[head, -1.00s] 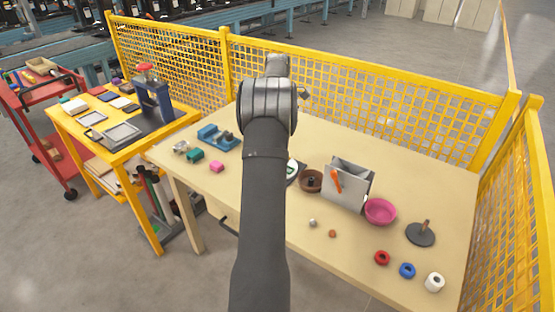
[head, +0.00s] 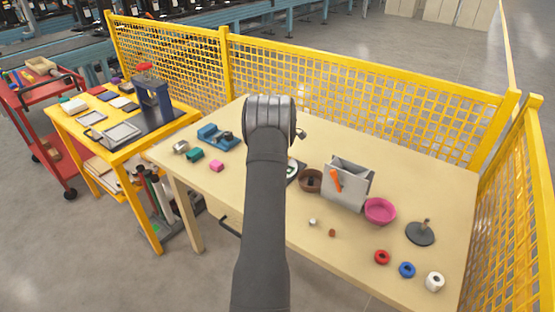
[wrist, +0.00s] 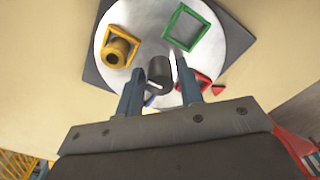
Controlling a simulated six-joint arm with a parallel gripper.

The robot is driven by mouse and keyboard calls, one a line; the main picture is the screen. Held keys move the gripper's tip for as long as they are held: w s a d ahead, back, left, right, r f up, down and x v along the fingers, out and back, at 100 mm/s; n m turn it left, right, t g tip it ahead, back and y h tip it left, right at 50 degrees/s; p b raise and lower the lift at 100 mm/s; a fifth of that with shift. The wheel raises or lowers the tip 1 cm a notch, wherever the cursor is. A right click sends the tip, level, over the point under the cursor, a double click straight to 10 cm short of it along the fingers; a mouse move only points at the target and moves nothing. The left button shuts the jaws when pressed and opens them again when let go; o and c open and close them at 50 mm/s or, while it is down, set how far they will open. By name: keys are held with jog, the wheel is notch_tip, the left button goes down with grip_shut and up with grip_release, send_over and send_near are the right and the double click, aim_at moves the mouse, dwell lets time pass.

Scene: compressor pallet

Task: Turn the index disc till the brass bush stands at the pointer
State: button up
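The index disc (wrist: 142,15) is pale and round on a dark square plate in the wrist view. In the head view only its right edge (head: 293,166) shows beside my arm. The brass bush (wrist: 117,50) sits in a yellow frame on the disc's left. A green frame (wrist: 186,27), a red frame (wrist: 205,86) and a partly hidden blue piece are also on it. A dark knob (wrist: 160,70) stands at the centre. My gripper (wrist: 160,75) is open, its fingers apart on either side of the knob; contact is unclear. I cannot make out the pointer.
A brown bowl (head: 311,181), a grey bin (head: 347,186) and a pink bowl (head: 380,211) stand right of the disc. A blue fixture (head: 218,137) is at the left. A yellow mesh fence (head: 370,85) runs behind the table.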

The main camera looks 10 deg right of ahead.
grip_shut()
jog(key=shift+n, duration=3.4)
jog(key=shift+r+n, duration=0.1)
jog(key=shift+n, duration=3.5)
